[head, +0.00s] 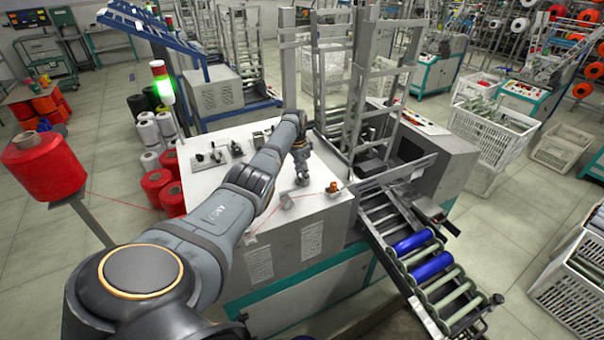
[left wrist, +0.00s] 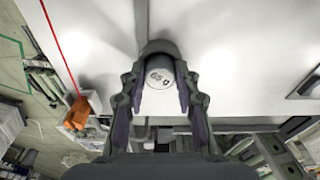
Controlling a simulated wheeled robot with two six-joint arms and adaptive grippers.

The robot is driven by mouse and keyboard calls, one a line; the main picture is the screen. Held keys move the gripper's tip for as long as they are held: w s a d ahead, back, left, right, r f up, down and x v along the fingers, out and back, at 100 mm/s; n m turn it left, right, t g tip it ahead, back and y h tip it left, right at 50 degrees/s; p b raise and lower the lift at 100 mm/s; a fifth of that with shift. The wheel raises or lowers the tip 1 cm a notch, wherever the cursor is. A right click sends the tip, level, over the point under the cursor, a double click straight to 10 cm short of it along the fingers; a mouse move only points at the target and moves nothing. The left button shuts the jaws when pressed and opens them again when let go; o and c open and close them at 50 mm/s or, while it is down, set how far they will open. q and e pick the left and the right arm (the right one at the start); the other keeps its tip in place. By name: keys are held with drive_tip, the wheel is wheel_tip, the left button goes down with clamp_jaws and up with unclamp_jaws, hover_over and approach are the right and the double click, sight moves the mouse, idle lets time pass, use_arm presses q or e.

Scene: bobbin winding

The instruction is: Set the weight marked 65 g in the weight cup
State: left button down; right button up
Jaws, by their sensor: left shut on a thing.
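My left gripper (head: 302,178) points down over the white top of the grey machine. In the left wrist view, its fingers (left wrist: 160,90) are shut on a pale round weight (left wrist: 159,76), whose top face reads "65 g". A dark rounded edge curves around the far side of the weight. I cannot tell whether it belongs to the fingertips or to a cup. The underside of the weight is hidden, so I cannot tell if it touches anything. I cannot clearly make out the weight cup. My right gripper is out of view.
A small orange part (head: 333,187) stands right of the gripper, near a red thread. Dark fittings (head: 215,155) stand on the machine's white top (head: 250,135) at the left. A sloping rack with blue rolls (head: 432,266) is at the right. A red bobbin (head: 43,165) stands far left.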

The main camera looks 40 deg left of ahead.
use_arm(q)
drive_tip(key=shift+s+d+f, duration=0.25)
drive_tip(key=shift+s+f, duration=0.15)
drive_tip(key=shift+f, duration=0.3)
idle(0.7)
drive_tip(key=c, duration=1)
unclamp_jaws()
drive_tip(key=shift+o, duration=0.5)
drive_tip(key=shift+w+a+f, duration=0.2)
drive_tip(key=shift+w, duration=0.1)
drive_tip(key=shift+a+r, duration=0.1)
drive_tip(key=shift+s+r, duration=0.1)
drive_tip(key=shift+r, duration=0.1)
drive_tip(key=shift+r, duration=0.1)
drive_tip(key=shift+r, duration=0.3)
wheel_tip(320, 180, up, 11)
drive_tip(key=s, duration=0.1)
drive_tip(key=shift+a, duration=0.2)
drive_tip(key=shift+s+r, duration=0.1)
drive_tip(key=shift+s, duration=0.05)
